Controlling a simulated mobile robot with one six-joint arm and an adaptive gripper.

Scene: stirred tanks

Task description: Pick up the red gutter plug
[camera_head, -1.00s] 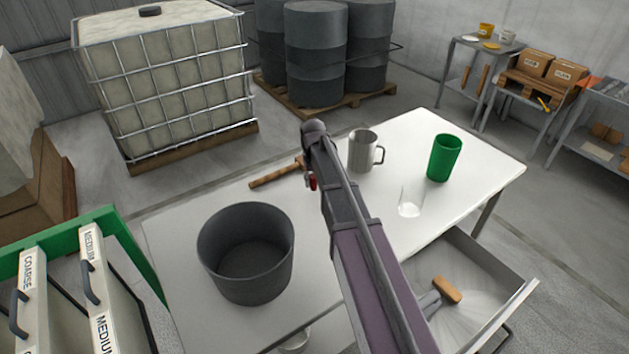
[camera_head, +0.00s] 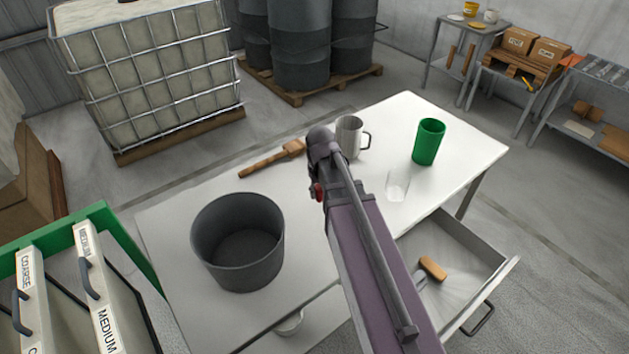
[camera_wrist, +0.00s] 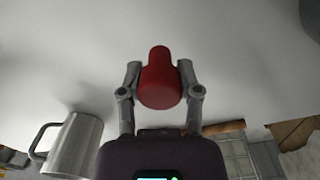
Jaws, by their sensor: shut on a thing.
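The red gutter plug (camera_wrist: 160,82) is between the two fingers of my gripper (camera_wrist: 160,80) in the wrist view. It has a wide round body and a narrower rounded top, and both fingers touch its sides. In the head view only a small red part of the plug (camera_head: 318,192) shows beside my arm. My arm hides most of the gripper there. The gripper and plug are over the white table (camera_head: 420,180); I cannot tell how high above it.
A dark grey bucket (camera_head: 238,243) stands on the table at left. A wooden-handled tool (camera_head: 268,160), a steel mug (camera_head: 349,137), a clear glass (camera_head: 396,187) and a green cup (camera_head: 428,142) are also on it. An open drawer (camera_head: 460,262) holds a wooden-handled brush (camera_head: 432,268).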

